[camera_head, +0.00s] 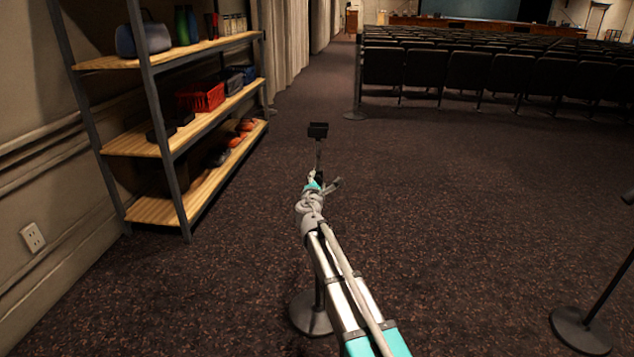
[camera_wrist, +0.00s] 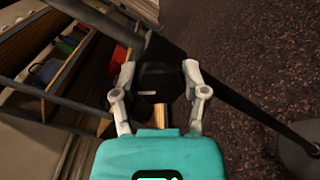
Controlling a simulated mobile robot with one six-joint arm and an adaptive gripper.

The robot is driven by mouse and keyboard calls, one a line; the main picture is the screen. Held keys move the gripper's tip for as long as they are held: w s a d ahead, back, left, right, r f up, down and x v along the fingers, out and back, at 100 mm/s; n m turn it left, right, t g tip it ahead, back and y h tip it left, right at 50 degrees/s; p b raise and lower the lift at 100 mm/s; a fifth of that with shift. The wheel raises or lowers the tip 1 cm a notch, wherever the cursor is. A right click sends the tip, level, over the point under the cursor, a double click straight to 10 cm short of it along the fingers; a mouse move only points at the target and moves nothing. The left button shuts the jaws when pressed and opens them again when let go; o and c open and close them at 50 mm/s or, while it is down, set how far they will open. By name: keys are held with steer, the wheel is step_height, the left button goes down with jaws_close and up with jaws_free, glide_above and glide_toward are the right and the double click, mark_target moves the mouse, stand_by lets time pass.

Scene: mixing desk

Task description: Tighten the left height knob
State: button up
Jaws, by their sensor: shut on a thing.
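A black stand with a small box-like top (camera_head: 318,130) rises in front of me on a round base (camera_head: 305,318). My arm reaches over it in the head view and hides much of its pole. My gripper (camera_head: 316,180) is at the pole below the top. In the wrist view my gripper (camera_wrist: 158,72) is shut on a black knob (camera_wrist: 157,84), one pale finger on each side. The knob has a small light mark. The dark pole (camera_wrist: 232,102) runs diagonally behind it. The knob's turn cannot be told.
A shelf unit (camera_head: 185,137) with baskets, balls and bags stands along the left wall. Another stand's round base (camera_head: 580,331) is at the lower right. Carpet between is clear.

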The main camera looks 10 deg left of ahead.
steer(key=m, duration=0.3)
steer(key=shift+m, duration=0.4)
steer(key=shift+d+f+m, duration=0.1)
steer(key=shift+m, duration=1.7)
steer(key=o, duration=1.2)
steer(key=shift+c, duration=0.2)
steer(key=shift+s, duration=0.15)
steer(key=s, duration=1.1)
steer(key=shift+s+a, duration=0.25)
steer(key=shift+s, duration=0.1)
